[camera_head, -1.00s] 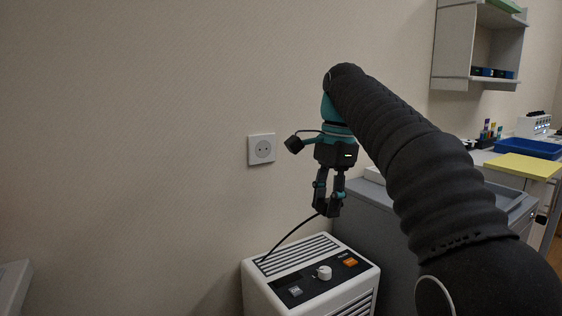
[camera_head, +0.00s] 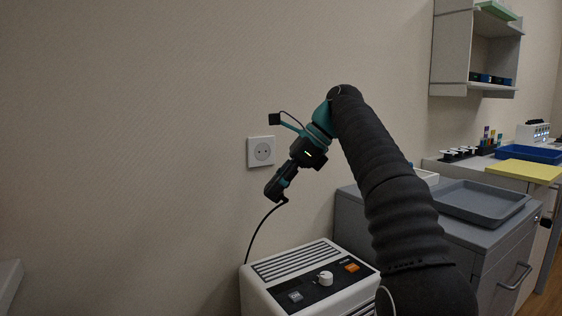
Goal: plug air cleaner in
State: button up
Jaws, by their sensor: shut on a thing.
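The air cleaner (camera_head: 318,284) is a white box with a dark control panel, a white knob and an orange switch, at the bottom centre. My gripper is shut on the cord's end, apparently the plug, which is mostly hidden between the fingers. It is tilted, pointing down and left, above the air cleaner. The white wall socket (camera_head: 261,151) has two holes and is empty; it sits on the wall, up and left of my gripper, which is apart from it.
A grey cabinet (camera_head: 470,240) with a grey tray (camera_head: 482,202) on top stands to the right. Behind it a counter holds a yellow pad (camera_head: 524,170) and a blue tray (camera_head: 530,154). A wall shelf (camera_head: 475,50) hangs above. The wall around the socket is clear.

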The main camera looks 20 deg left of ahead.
jog(key=w+a+r+m+t+y+b, duration=0.1)
jog(key=a+m+t+y+b, duration=0.1)
jog(key=a+m+y, duration=0.1)
jog(key=m+t+y+b, duration=0.3)
jog(key=m+t+b, duration=0.2)
jog(key=m+t, duration=0.55)
send_near(263, 150)
jog(key=shift+s+a+f+n+t, duration=0.15)
jog(key=shift+f+n+t, duration=0.15)
jog(key=shift+n+t, duration=0.15)
jog(key=shift+s+a+f+n+t, duration=0.15)
jog(key=shift+f+n+t, duration=0.2)
jog(key=shift+t, duration=0.15)
jog(key=shift+p+x, duration=0.75)
jog(key=shift+x, duration=2.1)
jog(key=shift+r, duration=0.1)
jog(key=shift+p, duration=0.3)
jog(key=shift+w+a+p, duration=0.3)
jog(key=shift+a+p, duration=0.05)
jog(key=shift+a, duration=0.1)
